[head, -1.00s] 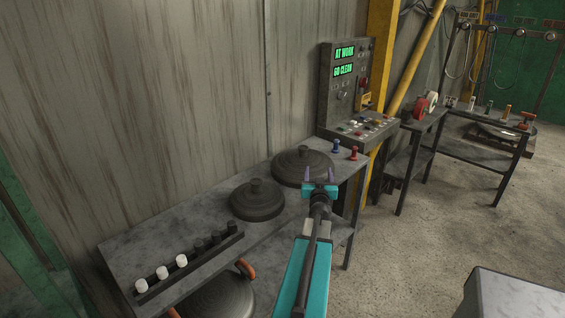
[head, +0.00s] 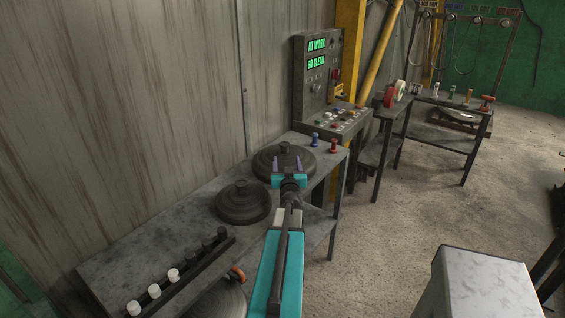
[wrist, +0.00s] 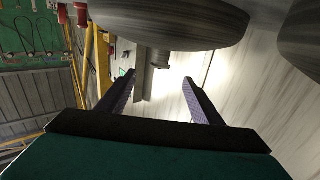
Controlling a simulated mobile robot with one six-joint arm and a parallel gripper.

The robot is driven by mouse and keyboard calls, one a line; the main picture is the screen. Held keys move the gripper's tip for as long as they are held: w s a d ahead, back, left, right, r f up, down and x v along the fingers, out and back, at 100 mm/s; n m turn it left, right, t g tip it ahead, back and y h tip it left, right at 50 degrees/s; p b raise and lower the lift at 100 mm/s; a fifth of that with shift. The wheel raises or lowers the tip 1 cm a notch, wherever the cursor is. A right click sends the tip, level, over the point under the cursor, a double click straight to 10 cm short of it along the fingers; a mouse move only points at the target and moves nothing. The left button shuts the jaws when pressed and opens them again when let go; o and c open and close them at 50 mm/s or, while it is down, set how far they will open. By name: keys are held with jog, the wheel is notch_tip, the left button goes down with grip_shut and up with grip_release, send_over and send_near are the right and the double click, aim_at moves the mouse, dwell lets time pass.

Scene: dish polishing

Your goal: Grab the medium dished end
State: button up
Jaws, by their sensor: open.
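A dark, ridged dished end with a knob on top (head: 265,161) lies at the far end of the bench. A smaller dished end (head: 242,205) lies nearer, to its left. A third, large one (head: 215,302) shows partly on the shelf below. The far one looks middle in size. My gripper (head: 287,163) is open and empty, in front of the far dished end and overlapping it in the head view. In the wrist view this dished end (wrist: 170,22) appears upside down, its knob just beyond my open fingertips (wrist: 158,80); I see no contact.
The bench (head: 150,245) carries a rack of white and dark pegs (head: 185,282) in front. Blue (head: 315,140) and red (head: 333,146) knobs stand right of the far dished end. A control panel (head: 318,75) stands behind. A grey box (head: 485,285) is at lower right.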

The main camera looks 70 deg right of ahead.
aim_at(285, 147)
jog(key=shift+p+x, duration=0.95)
jog(key=shift+x, duration=3.3)
jog(key=shift+w, duration=0.1)
jog(key=shift+p+x, duration=1.15)
jog(key=shift+x, duration=1.4)
jog(key=shift+f, duration=0.15)
grip_shut()
jog(key=shift+w+r, duration=0.1)
jog(key=shift+r, duration=0.15)
